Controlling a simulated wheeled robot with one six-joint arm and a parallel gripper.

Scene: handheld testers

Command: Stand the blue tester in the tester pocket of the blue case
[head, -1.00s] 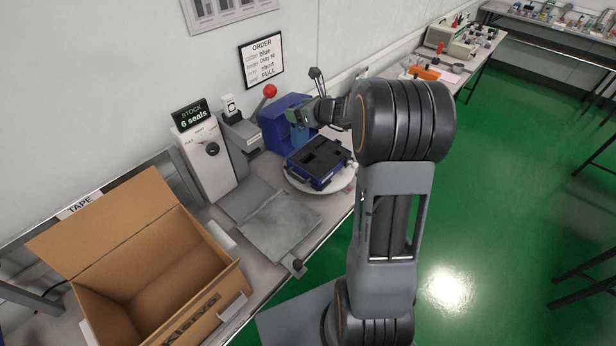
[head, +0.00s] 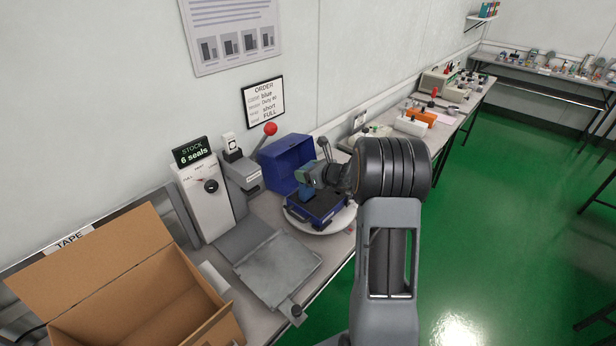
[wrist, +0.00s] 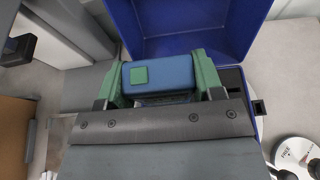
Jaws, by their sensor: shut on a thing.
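My gripper (head: 311,176) is shut on the blue tester (wrist: 172,76), with one green finger at each end of it in the wrist view. The tester has a small green square on its face. In the head view the tester (head: 305,191) hangs below the fingers, over the blue case's base (head: 325,211). The case stands open, its blue lid (head: 284,163) raised at the back. Black foam (wrist: 232,82) shows at the right of the tester in the wrist view. The tester's lower end and the pocket beneath are hidden, so I cannot tell whether it is in the pocket.
The case sits on a round white turntable (head: 343,222). A grey flat plate (head: 277,268) and an open cardboard box (head: 140,300) lie to the left. A red-knobbed lever press (head: 243,170) stands behind. An order sign (head: 263,103) hangs on the wall.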

